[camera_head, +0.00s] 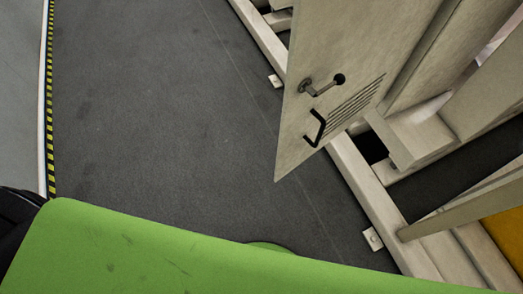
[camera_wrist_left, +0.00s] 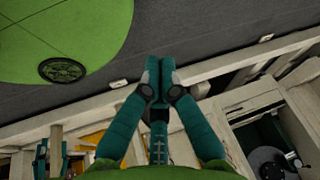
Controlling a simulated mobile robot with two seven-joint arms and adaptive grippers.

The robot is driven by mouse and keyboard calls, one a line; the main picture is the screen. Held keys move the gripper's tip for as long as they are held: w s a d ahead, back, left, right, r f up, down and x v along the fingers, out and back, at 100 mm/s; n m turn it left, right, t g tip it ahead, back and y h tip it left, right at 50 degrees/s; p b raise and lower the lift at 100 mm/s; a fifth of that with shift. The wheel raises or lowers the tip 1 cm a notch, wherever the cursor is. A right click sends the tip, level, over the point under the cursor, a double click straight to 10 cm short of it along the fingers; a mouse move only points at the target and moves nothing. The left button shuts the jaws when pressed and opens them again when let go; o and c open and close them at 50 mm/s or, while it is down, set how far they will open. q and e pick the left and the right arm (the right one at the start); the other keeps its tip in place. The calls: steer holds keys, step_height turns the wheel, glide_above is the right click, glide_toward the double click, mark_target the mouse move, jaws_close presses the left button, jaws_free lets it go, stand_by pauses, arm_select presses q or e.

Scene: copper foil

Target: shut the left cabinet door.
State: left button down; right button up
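In the head view a pale cabinet door (camera_head: 350,42) stands swung out from the cabinet frame over the dark floor, at the upper right. It carries a lever latch (camera_head: 318,87), a black pull handle (camera_head: 317,127) and a row of vent slots. I cannot tell for sure whether it is the left door. No gripper is near it in that view. My left gripper (camera_wrist_left: 159,68) shows in the left wrist view with its teal fingers together, tips touching, nothing visible between them. My right gripper is in neither view.
A pale rail (camera_head: 362,190) runs along the cabinet's base with small floor brackets (camera_head: 372,239). Another pale panel (camera_head: 465,208) juts out at the lower right. The dark floor (camera_head: 170,110) left of the door is clear, bounded by a yellow-black striped line (camera_head: 48,110).

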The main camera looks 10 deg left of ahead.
arm_select(q)
steer(key=w+d+r+m+t+h+b, duration=0.2)
steer(key=w+d+r+m+t, duration=0.2)
steer(key=w+d+r, duration=0.3)
arm_select(e)
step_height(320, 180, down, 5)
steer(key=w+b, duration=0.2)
steer(key=b, duration=0.1)
arm_select(q)
step_height(320, 180, up, 32)
steer(key=m+t+h+p, duration=0.5)
steer(key=m+t, duration=0.3)
steer(key=m, duration=0.4)
glide_above(288, 131)
steer(key=s, duration=0.4)
steer(key=shift+w+d+r, duration=0.1)
steer(key=shift+r, duration=0.05)
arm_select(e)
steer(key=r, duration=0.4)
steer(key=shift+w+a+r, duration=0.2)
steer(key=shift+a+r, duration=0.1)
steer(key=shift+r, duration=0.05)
